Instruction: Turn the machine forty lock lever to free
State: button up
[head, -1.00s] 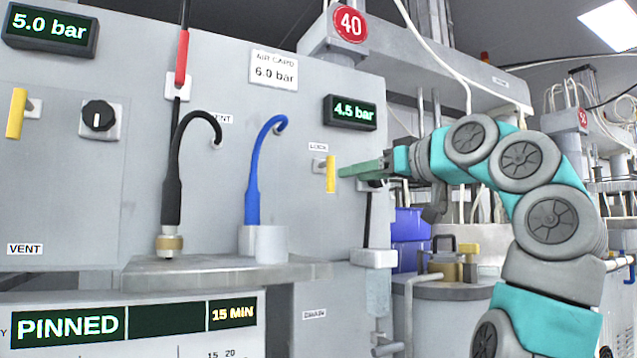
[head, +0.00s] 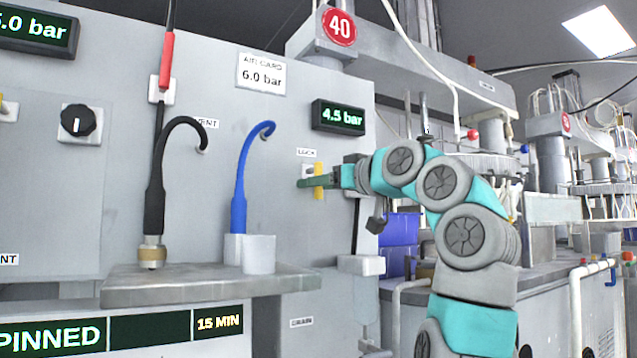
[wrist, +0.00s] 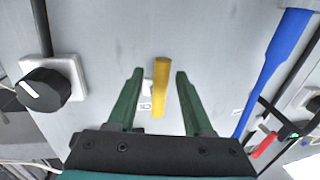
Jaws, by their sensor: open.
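The yellow lock lever (head: 318,180) stands upright on the grey machine panel, under the small LOCK label (head: 306,153) and below the red 40 sign (head: 339,27). In the wrist view the lever (wrist: 160,88) lies between the two green fingers, with a gap on each side. My gripper (head: 312,183) is open around the lever. It also shows in the wrist view (wrist: 157,75), where neither finger appears to touch the lever. In the head view, a finger hides part of the lever's mount.
A blue hose (head: 240,185) and a black hose (head: 157,195) stand to the left on a grey shelf (head: 200,286). A 4.5 bar display (head: 338,117) is above the lever. A black knob (wrist: 44,90) sits beside the gripper in the wrist view.

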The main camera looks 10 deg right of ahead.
jog(key=shift+c, duration=0.4)
grip_shut()
